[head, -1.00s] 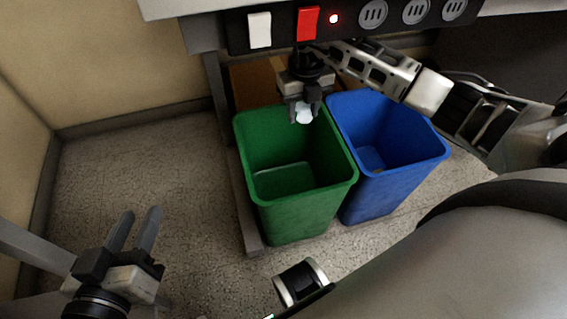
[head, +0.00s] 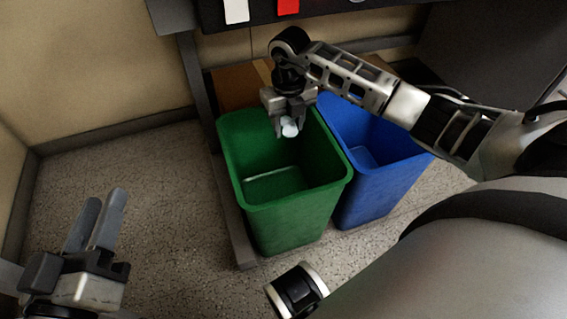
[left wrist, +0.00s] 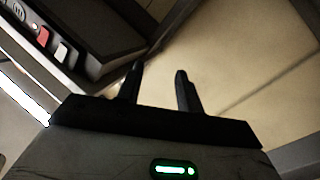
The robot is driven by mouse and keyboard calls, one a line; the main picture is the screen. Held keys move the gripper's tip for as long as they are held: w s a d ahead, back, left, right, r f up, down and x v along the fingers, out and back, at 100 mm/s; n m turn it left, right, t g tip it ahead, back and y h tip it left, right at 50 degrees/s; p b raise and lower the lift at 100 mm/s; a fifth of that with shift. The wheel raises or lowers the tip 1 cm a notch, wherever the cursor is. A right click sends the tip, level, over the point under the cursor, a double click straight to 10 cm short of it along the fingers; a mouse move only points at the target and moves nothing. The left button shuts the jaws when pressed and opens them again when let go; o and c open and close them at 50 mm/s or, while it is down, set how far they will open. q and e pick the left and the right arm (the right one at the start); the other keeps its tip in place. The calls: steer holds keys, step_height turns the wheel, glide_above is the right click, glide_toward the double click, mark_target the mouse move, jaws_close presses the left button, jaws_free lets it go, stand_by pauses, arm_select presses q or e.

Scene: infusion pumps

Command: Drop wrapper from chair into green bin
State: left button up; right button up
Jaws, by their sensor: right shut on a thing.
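The wrapper (head: 289,128) is a small pale, whitish-blue crumpled piece. My right gripper (head: 287,131) is shut on it and points down, holding it over the back part of the green bin's opening. The green bin (head: 294,222) stands on the floor, open at the top, and its visible inside looks empty. My left gripper (head: 97,222) is open and empty, off to the left of the green bin, and its fingers also show in the left wrist view (left wrist: 160,85). The chair is not in view.
A blue bin (head: 382,190) stands right beside the green bin. A panel with a white switch (head: 236,10) and a red switch (head: 288,6) hangs above. A brown box (head: 237,88) is behind the bins. Speckled floor (head: 150,180) is clear to the left.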

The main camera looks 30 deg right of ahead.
steer(key=o, duration=1)
steer(key=shift+r, duration=0.35)
step_height(320, 180, up, 6)
steer(key=p, duration=0.3)
steer(key=shift+r, duration=0.4)
arm_select(q)
steer(key=shift+s+a+f+g+y, duration=0.1)
steer(key=shift+s+f+g+y, duration=0.2)
steer(key=shift+f, duration=0.3)
steer(key=shift+s+f+g+y, duration=0.1)
steer(key=shift+f+g+y, duration=0.1)
steer(key=shift+f+g, duration=0.3)
